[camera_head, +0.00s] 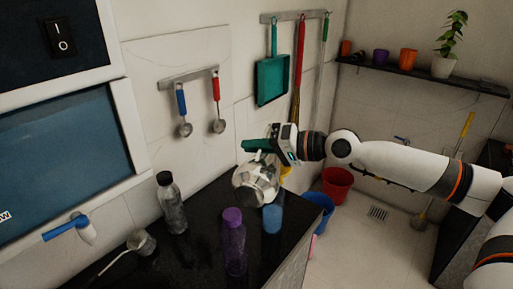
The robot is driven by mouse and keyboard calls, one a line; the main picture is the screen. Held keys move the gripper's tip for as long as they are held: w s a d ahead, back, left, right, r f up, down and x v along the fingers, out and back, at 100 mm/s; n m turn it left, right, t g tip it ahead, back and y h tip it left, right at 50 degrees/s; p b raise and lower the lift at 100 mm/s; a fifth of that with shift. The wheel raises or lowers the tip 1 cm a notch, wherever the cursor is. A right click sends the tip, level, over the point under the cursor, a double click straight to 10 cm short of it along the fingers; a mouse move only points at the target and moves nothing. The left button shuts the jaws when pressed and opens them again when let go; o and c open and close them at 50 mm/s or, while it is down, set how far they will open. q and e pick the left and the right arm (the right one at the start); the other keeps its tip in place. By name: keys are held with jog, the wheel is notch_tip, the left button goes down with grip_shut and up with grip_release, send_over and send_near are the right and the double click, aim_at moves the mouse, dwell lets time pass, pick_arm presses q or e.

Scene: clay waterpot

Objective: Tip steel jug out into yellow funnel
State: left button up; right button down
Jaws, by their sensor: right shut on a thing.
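The steel jug (256,184) is a shiny, rounded metal vessel in the middle of the view, above the dark counter. It looks tilted. My right gripper (262,149), with green fingers, is shut on the jug at its upper side; the exact grip is hard to make out. A small yellow patch (286,171) shows just right of the jug, below my right gripper. It may be the yellow funnel, but it is mostly hidden and I cannot tell its shape. Whether anything is in the jug or flows from it cannot be seen. My left gripper is not in view.
On the black counter (204,262) stand a blue cup (272,218) below the jug, a purple bottle (234,245), a clear black-capped bottle (171,204) and a small ladle (140,243). A red bucket (337,183) is on the floor. Utensils hang on the wall behind.

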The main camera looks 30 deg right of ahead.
jog(key=shift+r, duration=0.1)
jog(key=shift+w+d+r, duration=0.15)
jog(key=shift+w+d, duration=0.05)
jog(key=shift+d, duration=0.05)
jog(key=shift+w+d+r+m, duration=0.2)
jog(key=shift+r+m, duration=0.05)
jog(key=shift+m, duration=0.15)
